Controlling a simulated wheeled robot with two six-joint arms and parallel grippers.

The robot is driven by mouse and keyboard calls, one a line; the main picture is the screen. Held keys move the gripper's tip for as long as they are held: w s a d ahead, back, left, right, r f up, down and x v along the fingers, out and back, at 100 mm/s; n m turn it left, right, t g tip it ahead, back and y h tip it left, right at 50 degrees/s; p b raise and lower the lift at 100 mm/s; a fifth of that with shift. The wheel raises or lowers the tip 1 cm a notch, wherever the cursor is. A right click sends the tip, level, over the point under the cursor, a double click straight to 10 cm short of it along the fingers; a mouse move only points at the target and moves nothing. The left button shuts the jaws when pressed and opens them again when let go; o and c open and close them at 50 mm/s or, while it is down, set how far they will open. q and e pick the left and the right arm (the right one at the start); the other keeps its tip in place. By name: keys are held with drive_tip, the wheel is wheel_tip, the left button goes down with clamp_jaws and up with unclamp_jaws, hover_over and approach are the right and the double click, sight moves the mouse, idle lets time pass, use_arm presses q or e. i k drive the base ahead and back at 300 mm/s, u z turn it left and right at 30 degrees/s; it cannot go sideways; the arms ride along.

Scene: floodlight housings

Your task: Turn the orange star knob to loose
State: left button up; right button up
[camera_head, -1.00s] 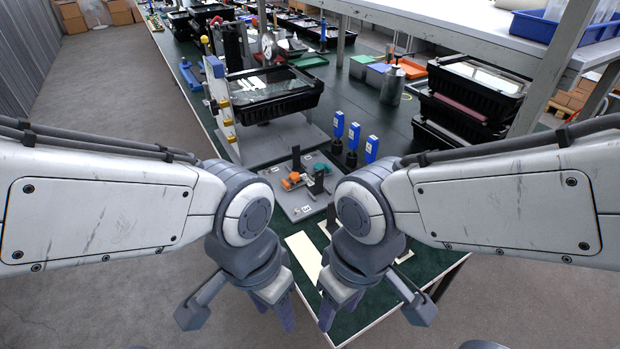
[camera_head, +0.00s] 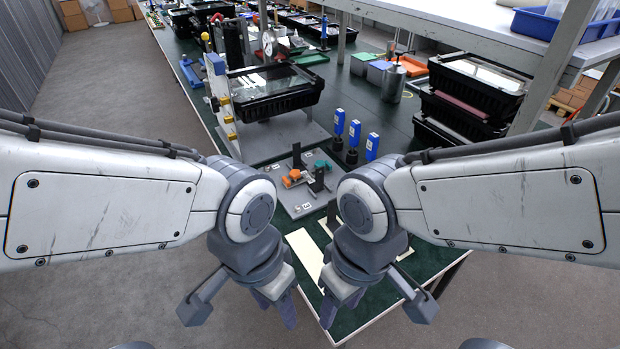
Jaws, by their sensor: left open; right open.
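The orange star knob (camera_head: 294,175) sits on a small fixture on a grey base plate (camera_head: 299,209), with dark upright posts beside it. It is small in the head view, and its setting cannot be read. My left gripper (camera_head: 277,306) is open and empty, pointing down in front of the table's near edge. My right gripper (camera_head: 334,306) is open and empty, over the near corner of the table. Both grippers are nearer to me than the plate and apart from the knob.
Several blue-handled tools (camera_head: 354,134) stand behind the plate. A floodlight housing (camera_head: 273,92) is held on a stand at the back left. Black stacked trays (camera_head: 466,100) stand at the right. A cream strip (camera_head: 305,254) lies on the green table in front of the plate.

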sight(294, 173)
drive_tip(key=u, duration=0.5)
drive_tip(key=k, duration=1.1)
drive_tip(key=u, duration=1.2)
drive_tip(key=i, duration=2.15)
drive_tip(key=z, duration=0.8)
drive_tip(key=i, duration=0.9)
drive_tip(key=z, duration=1.4)
drive_tip(key=i, duration=0.5)
drive_tip(key=z, duration=0.35)
